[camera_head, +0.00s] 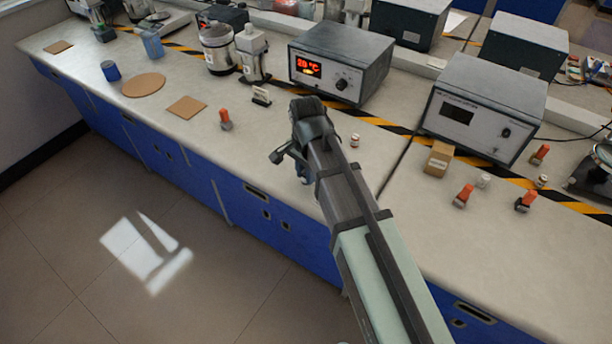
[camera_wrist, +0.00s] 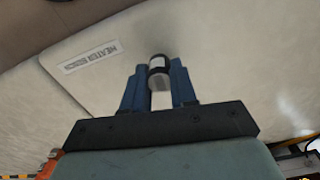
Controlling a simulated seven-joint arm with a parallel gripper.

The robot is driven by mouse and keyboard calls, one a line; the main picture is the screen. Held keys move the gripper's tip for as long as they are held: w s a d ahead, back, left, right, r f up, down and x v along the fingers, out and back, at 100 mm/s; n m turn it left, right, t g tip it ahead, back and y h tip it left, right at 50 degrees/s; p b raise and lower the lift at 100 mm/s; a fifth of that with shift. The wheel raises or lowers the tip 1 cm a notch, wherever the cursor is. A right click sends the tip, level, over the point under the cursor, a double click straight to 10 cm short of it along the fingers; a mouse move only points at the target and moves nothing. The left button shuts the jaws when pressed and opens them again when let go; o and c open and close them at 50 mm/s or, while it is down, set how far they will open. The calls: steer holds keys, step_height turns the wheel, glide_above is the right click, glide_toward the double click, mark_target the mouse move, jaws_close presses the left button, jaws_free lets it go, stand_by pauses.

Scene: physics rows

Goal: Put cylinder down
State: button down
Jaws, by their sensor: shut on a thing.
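My gripper (camera_wrist: 159,85) has two blue fingers, shut on a small cylinder (camera_wrist: 158,66) with a dark band and a pale side, in the wrist view. The cylinder sits between the fingertips, over a pale surface. In the head view my gripper (camera_head: 305,177) is mostly hidden behind my wrist, near the front edge of the bench. The held cylinder cannot be made out there. I cannot tell its height above the surface.
The pale bench (camera_head: 205,150) carries a round cork mat (camera_head: 144,85), a square mat (camera_head: 187,107), a blue cylinder (camera_head: 110,71) and an orange-topped item (camera_head: 225,119). A heater box (camera_head: 340,62) stands behind my arm. A cardboard box (camera_head: 438,159) stands to the right.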

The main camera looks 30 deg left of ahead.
steer(key=shift+f, duration=1)
steer(key=shift+f, duration=0.15)
steer(key=c, duration=0.9)
jaws_free()
step_height(320, 180, up, 12)
steer(key=shift+r, duration=0.2)
steer(key=shift+o, duration=0.4)
